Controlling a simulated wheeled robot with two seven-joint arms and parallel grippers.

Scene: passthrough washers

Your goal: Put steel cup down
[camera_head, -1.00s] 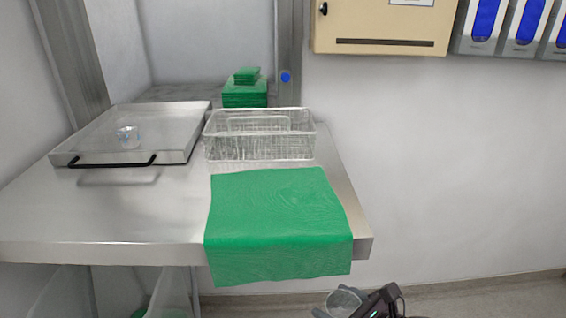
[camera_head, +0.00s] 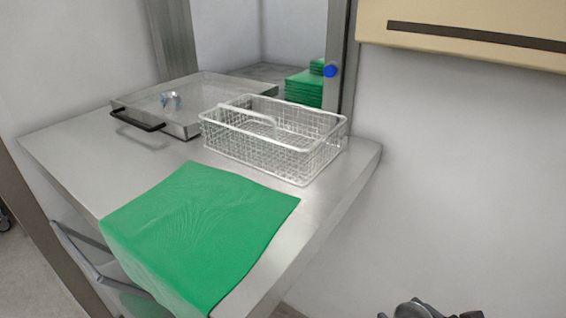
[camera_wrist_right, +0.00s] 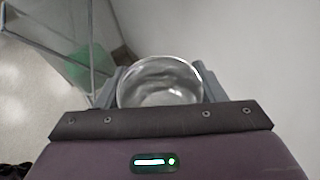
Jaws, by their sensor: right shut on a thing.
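The steel cup (camera_wrist_right: 160,80) sits between the two fingers of my right gripper (camera_wrist_right: 160,88) in the right wrist view, its round open mouth facing the camera. My right gripper is shut on it. In the head view, only the top of my right gripper (camera_head: 415,309) shows at the bottom edge, to the right of the table and apart from it. The cup is hard to make out there. My left gripper is not in view.
A steel table (camera_head: 70,150) carries a green cloth (camera_head: 200,225) hanging over its front edge, a wire basket (camera_head: 275,140) and a lidded tray (camera_head: 200,100) with a black handle. A green stack (camera_head: 304,88) stands behind. Bare steel shows left of the cloth.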

